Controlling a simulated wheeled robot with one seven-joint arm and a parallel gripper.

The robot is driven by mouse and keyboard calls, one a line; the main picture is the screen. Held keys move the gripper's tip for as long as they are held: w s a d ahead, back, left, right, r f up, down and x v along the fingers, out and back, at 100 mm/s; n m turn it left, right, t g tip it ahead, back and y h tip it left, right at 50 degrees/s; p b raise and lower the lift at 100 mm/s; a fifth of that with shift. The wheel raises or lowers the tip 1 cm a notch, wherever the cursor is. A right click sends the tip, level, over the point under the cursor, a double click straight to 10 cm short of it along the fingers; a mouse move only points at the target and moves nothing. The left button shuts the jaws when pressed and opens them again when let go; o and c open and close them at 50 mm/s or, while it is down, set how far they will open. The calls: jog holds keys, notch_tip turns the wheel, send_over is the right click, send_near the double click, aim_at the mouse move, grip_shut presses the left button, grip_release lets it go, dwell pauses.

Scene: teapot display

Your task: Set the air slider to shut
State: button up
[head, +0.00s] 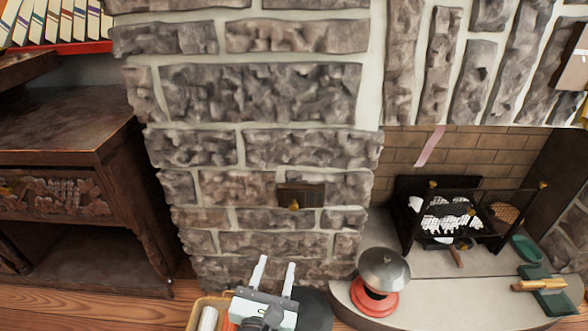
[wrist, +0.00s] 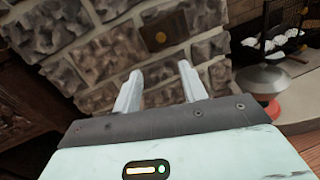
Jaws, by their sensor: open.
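The air slider (head: 300,196) is a small dark brown plate set in the stone wall, with a brass-coloured knob (head: 294,206) at its lower middle. The plate also shows in the wrist view (wrist: 160,34), above and beyond my fingers, with the knob as a yellowish spot. My gripper (head: 275,272) is open and empty, below the slider and in front of the wall. It also shows in the wrist view (wrist: 160,88) with its two pale fingers apart. The fingers do not touch the slider. I cannot tell which setting the slider is at.
A grate with a mesh front (head: 452,215) stands in the fireplace at right. A grey-lidded red pot (head: 384,272) sits on the hearth (head: 440,298), right of my gripper. A carved wooden cabinet (head: 70,130) stands at left. A yellowish basket (head: 203,309) is at the lower left of my gripper.

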aim_at(293, 208)
jog(key=b+x, duration=0.4)
jog(key=x, duration=1.1)
jog(key=shift+w+f, duration=0.1)
jog(key=shift+w, duration=0.1)
jog(key=shift+x, duration=0.8)
jog(key=shift+c, duration=0.2)
